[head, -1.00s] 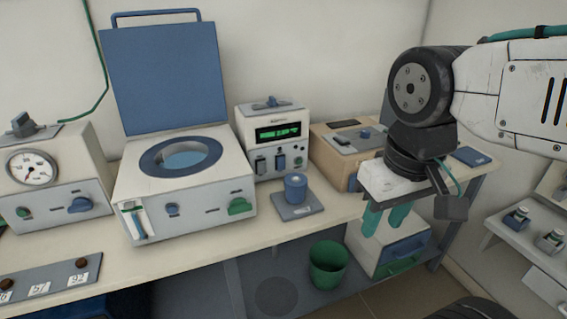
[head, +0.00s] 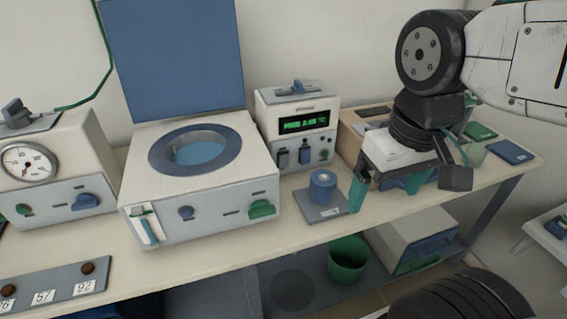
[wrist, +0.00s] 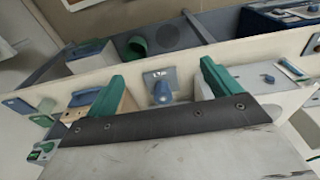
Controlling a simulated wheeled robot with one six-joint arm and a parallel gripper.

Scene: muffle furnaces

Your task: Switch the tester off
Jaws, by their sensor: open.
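A white box with a lit green display (head: 303,122) stands at the back of the bench, and I take it for the tester. Its front carries two dark blue switches (head: 293,157) and small knobs at the right; their positions are too small to tell. A grey plate with a blue piece lies on its top. My gripper (head: 386,189) is open and empty, fingers pointing down, in front of the tan box and right of the tester. In the wrist view the green fingers (wrist: 162,75) are spread, with a blue cylinder (wrist: 160,94) seen between them.
The blue cylinder stands on a grey plate (head: 330,211) in front of the tester. A white machine with a raised blue lid (head: 172,65) is to its left, and a tan box (head: 352,122) to its right. A green bin (head: 347,262) sits below the bench.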

